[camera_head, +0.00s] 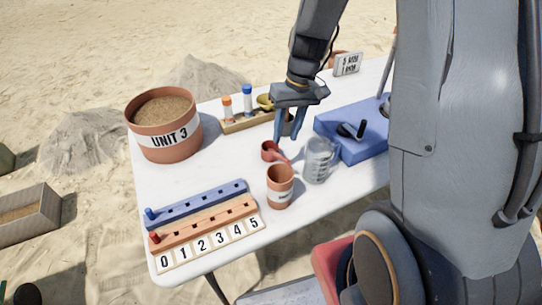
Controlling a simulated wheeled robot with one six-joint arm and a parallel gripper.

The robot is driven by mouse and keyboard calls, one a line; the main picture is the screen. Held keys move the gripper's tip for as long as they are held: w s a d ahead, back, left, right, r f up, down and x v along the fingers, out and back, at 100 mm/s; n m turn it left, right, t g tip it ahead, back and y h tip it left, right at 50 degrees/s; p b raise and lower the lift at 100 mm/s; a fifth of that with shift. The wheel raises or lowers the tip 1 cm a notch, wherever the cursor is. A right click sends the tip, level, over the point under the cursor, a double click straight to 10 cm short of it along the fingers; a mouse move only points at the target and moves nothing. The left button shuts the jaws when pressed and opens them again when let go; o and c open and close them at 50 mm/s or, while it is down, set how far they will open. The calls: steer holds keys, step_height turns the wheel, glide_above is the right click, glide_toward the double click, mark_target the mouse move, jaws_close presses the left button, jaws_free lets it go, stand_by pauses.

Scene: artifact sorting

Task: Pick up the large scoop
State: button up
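A red scoop (270,151) with a round cup lies on the white table (160,191), its short handle pointing right. It looks like the large scoop, but the view gives no sure size comparison. My gripper (289,137) points down just above and behind the scoop, its two fingers apart with nothing seen between them. I cannot tell the exact height of the fingertips over the table. A dark scoop-like tool (350,130) rests on the blue block (366,148) at the right.
A clear measuring jug (317,161) and a terracotta cup (280,188) stand close in front of the scoop. A wooden rack (240,122) with tubes is behind. The UNIT 3 sand pot (164,145) and the numbered peg rails (205,218) stand left.

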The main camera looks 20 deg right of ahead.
mark_target(281, 156)
steer(key=shift+w+a+f, duration=0.1)
steer(key=shift+a+f, duration=0.1)
steer(key=shift+f, duration=1.55)
steer(key=shift+w+a+f, duration=0.1)
steer(key=shift+a+f, duration=0.1)
steer(key=shift+f, duration=1.55)
steer(key=shift+a+f, duration=0.2)
steer(key=shift+f, duration=1.55)
jaws_close()
